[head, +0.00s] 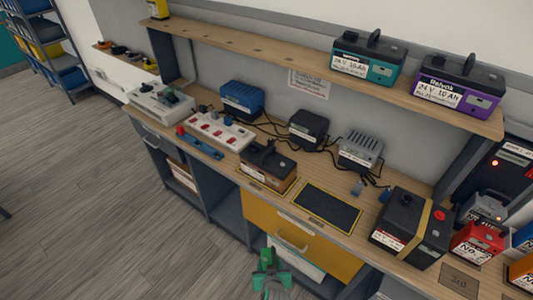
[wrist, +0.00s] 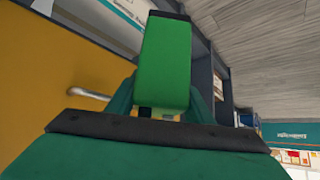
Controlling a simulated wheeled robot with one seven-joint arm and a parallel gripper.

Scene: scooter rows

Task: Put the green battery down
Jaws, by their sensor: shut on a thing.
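The green battery (head: 267,257) is a slim bright green block with a dark end. My teal gripper (head: 269,276) is shut on it, low in front of the bench and below the worktop. In the wrist view the battery (wrist: 163,65) stands between my dark green jaws (wrist: 163,105), its dark end pointing away. Its lower end is hidden by my gripper. It appears clear of the bench front.
A yellow drawer (head: 290,236) with a handle is close behind my gripper. On the worktop (head: 222,168) an empty dark mat (head: 328,206) lies between a black-and-brown battery (head: 268,164) and a large black battery (head: 408,226). Chargers and cables stand behind. Floor (head: 120,200) at left is clear.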

